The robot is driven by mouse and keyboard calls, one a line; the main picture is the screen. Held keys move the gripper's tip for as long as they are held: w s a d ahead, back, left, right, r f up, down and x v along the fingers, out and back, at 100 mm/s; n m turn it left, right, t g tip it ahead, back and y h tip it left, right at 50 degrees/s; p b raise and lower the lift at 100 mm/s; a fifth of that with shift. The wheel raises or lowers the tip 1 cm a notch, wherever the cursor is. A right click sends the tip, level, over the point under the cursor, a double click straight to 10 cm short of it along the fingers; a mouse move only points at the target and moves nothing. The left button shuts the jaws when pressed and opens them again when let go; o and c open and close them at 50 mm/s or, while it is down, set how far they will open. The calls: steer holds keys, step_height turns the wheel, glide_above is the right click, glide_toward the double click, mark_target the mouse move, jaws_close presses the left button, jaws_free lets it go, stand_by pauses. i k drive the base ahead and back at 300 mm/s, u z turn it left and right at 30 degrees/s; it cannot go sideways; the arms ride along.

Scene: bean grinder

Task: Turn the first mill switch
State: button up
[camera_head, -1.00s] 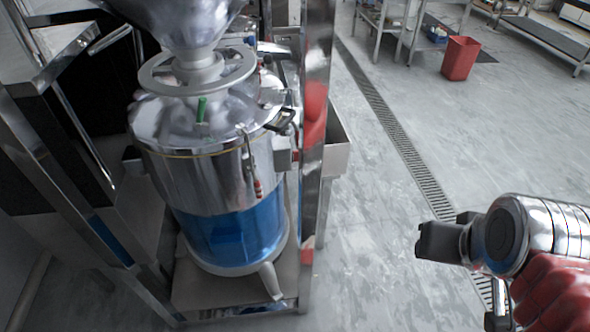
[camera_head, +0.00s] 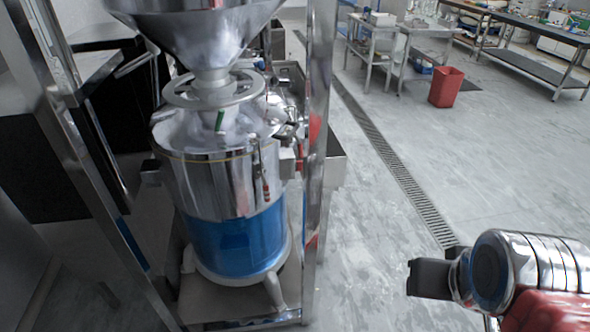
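A steel mill (camera_head: 208,180) with a blue lower band (camera_head: 235,240) stands upright at the left, under a metal funnel (camera_head: 205,35) and a handwheel (camera_head: 213,92). A small green piece (camera_head: 219,121) shows on top of the mill, and a small red-tipped part (camera_head: 265,193) is on its right side. I cannot make out which part is the switch. My gripper (camera_head: 410,280) is at the lower right, pointing left, well apart from the mill. Its fingers are dark and seen from the side, so their opening is unclear. I see nothing held in it.
A shiny metal frame post (camera_head: 318,130) stands between the mill and my gripper. Another slanted post (camera_head: 85,150) is at the left. A floor drain (camera_head: 400,175) runs along open grey floor. A red bin (camera_head: 446,87) and steel tables (camera_head: 520,58) are at the back.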

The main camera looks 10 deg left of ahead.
mark_target(297, 163)
steer(key=u, duration=0.65)
steer(key=i, duration=1)
steer(key=u, duration=0.05)
steer(key=k, duration=1.3)
